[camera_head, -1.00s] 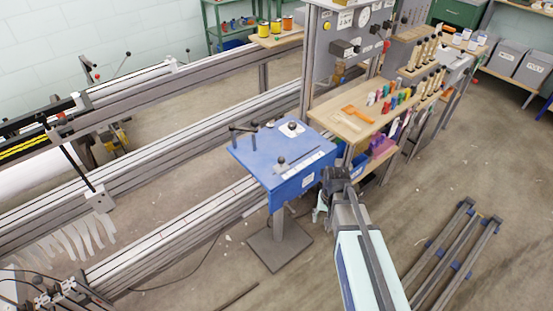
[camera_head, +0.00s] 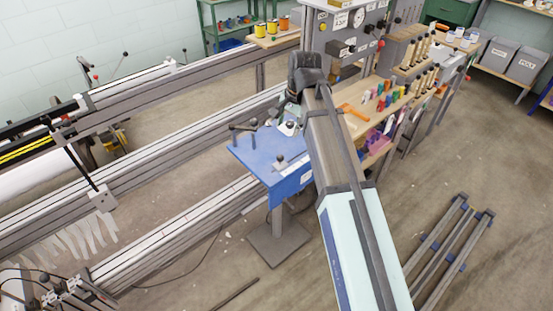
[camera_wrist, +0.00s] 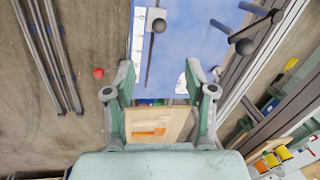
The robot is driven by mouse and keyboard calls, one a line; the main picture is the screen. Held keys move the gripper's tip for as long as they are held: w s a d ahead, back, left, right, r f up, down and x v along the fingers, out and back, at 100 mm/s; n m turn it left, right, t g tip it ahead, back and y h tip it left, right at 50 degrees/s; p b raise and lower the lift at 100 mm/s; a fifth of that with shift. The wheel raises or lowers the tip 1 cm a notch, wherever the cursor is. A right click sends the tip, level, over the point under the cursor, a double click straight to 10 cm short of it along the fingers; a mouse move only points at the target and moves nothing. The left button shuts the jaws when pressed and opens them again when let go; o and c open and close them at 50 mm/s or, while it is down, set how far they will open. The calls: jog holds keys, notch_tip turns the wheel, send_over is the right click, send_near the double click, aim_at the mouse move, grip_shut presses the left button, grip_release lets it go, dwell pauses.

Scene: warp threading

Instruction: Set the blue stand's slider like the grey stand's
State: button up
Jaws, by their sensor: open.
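The blue stand (camera_head: 252,157) is a blue table-top on a grey post in the head view, partly covered by my arm. It fills the upper middle of the wrist view (camera_wrist: 205,50). Its slider knob (camera_wrist: 158,25), dark and round, sits on a pale block in a slot beside a white scale strip (camera_wrist: 138,40). The knob also shows in the head view (camera_head: 280,160). My gripper (camera_wrist: 160,68) is open and empty. It is above the stand's edge, apart from the knob. I cannot make out a separate grey stand in these frames.
A black-handled lever (camera_wrist: 243,44) stands up from the blue top. A wooden bench (camera_head: 358,116) with coloured spools and an orange tool is behind my arm. A grey panel (camera_head: 335,45) stands beyond. Long metal rails (camera_head: 150,165) run at the left. A low rack (camera_head: 455,245) lies on the floor.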

aim_at(281, 156)
jog(key=a+f+p, duration=0.1)
jog(key=f, duration=0.4)
jog(key=w+f+p, duration=0.1)
jog(key=f, duration=0.5)
jog(key=w+a+f+p, duration=0.1)
jog(key=f, duration=0.5)
jog(key=shift+a, duration=0.3)
grip_shut()
